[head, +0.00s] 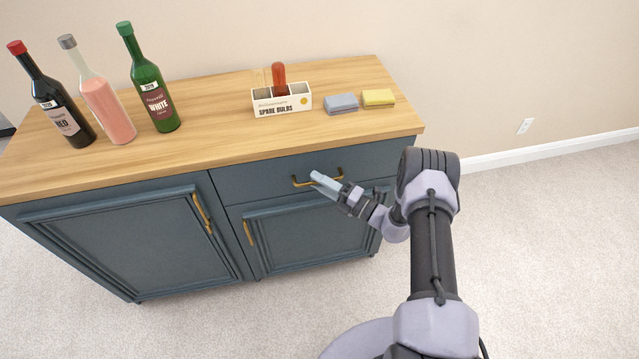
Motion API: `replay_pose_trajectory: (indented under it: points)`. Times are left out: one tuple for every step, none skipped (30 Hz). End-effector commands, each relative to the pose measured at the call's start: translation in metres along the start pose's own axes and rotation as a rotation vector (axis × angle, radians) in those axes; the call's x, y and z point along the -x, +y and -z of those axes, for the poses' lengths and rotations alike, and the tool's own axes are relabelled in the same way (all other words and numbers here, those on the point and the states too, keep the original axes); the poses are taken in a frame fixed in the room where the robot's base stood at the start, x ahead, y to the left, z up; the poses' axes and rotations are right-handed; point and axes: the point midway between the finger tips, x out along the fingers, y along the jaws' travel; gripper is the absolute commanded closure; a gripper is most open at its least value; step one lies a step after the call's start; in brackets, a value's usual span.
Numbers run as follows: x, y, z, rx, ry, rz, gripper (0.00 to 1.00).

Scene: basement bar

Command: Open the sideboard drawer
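The sideboard (200,166) is dark blue with a light wooden top. Its drawer (262,179) is at the upper right of the front, above a cupboard door, and looks closed. The drawer handle (299,184) is a brass bar running across the drawer face. My gripper (316,177) is at the handle, with its pale fingertips overlapping the middle of the bar and hiding part of it. The view does not show whether the fingers are open or shut around the bar.
A spare bulbs box (282,102) and blue (341,104) and yellow (378,98) sponges sit at right. Carpet (540,250) to the right is clear.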

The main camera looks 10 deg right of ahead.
Motion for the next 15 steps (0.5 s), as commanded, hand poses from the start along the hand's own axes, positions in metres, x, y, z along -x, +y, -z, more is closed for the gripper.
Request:
replay_pose_trajectory:
  points:
    - [-0.0010, 0.0001, -0.0001, 0.000, 0.000, 0.000, 0.67]
    - [-0.0012, 0.0003, -0.0002, 0.000, 0.000, 0.000, 0.67]
    - [-0.0012, 0.0004, -0.0002, 0.000, 0.000, 0.000, 0.67]
    - [-0.0011, 0.0004, -0.0003, 0.000, 0.000, 0.000, 0.67]
    - [-0.0011, 0.0005, -0.0002, 0.000, 0.000, 0.000, 0.67]
    - [-0.0010, 0.0005, -0.0002, 0.000, 0.000, 0.000, 0.67]
    - [-0.0010, 0.0005, -0.0002, 0.001, 0.000, 0.000, 0.69]
    - [-0.0009, 0.0004, -0.0002, 0.001, 0.000, 0.000, 0.75]
    - [-0.0009, 0.0004, -0.0001, 0.001, 0.000, 0.000, 0.83]
    - [-0.0009, 0.0004, -0.0001, 0.000, 0.000, 0.000, 0.89]
    - [-0.0008, 0.0004, -0.0001, 0.000, 0.000, 0.000, 0.95]
    - [-0.0008, 0.0004, -0.0001, 0.000, 0.000, 0.000, 1.00]
    - [-0.0008, 0.0004, -0.0001, 0.000, 0.000, 0.000, 1.00]
    - [-0.0008, 0.0004, -0.0001, 0.000, 0.000, 0.000, 1.00]
    - [-0.0008, 0.0003, 0.0000, 0.000, 0.000, 0.000, 1.00]
